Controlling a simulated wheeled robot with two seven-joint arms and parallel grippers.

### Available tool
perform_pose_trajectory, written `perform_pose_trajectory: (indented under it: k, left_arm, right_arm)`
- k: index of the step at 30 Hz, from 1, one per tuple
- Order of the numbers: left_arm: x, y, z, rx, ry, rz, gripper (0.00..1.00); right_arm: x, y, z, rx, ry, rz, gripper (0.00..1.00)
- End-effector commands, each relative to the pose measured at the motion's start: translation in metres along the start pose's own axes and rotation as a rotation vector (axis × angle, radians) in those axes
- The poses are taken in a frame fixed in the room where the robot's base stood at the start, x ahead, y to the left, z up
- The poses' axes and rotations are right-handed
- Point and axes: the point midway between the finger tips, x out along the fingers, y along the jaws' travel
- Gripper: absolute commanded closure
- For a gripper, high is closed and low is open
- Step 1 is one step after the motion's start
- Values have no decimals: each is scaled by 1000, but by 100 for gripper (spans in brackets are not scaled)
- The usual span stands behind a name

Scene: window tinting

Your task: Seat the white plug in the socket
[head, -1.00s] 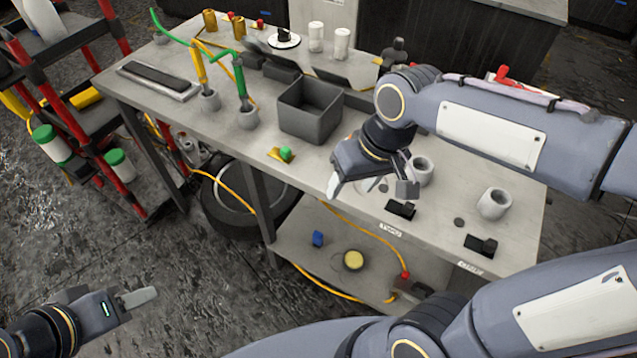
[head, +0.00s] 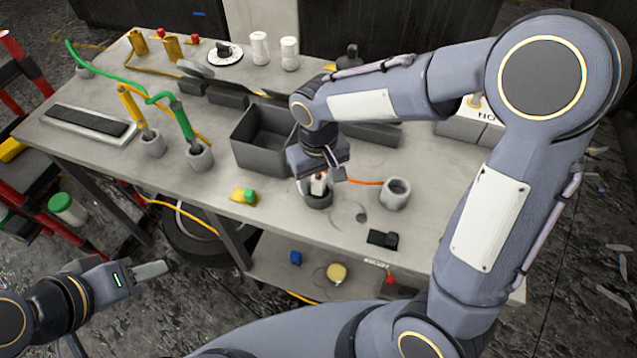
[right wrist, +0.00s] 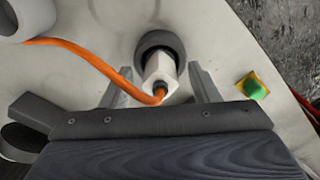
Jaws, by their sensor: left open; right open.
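The white plug (right wrist: 160,70) stands in the round grey socket (right wrist: 165,42), its lower end hidden inside the rim; I cannot tell how deep it sits. An orange cable (right wrist: 85,58) leaves the plug's near end. In the head view the plug (head: 319,183) and the socket (head: 319,200) are under my right gripper (head: 322,170). In the right wrist view this gripper (right wrist: 162,87) is open, with one finger on each side of the plug and gaps between. My left gripper (head: 150,270) is open and empty, off the table at lower left.
A second grey cup (head: 395,194) stands right of the socket, with the cable running toward it. A black block (head: 382,239) lies near the front edge. A grey bin (head: 262,140) stands to the left behind. A green button on a yellow base (head: 246,196) is left of the socket.

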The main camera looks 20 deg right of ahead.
Motion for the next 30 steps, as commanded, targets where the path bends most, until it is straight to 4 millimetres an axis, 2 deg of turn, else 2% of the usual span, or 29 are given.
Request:
perform_pose_trajectory:
  k: [3,10,21,30]
  left_arm:
    - [0,0,0,0,0,0,57]
    - [0,0,0,0,0,0,57]
    - [0,0,0,0,0,0,57]
    - [0,0,0,0,0,0,57]
  right_arm:
    - [9,0,0,1,-2,0,45]
    - [10,0,0,1,0,-1,45]
    - [10,0,0,1,1,-1,93]
    - [8,0,0,1,2,-1,94]
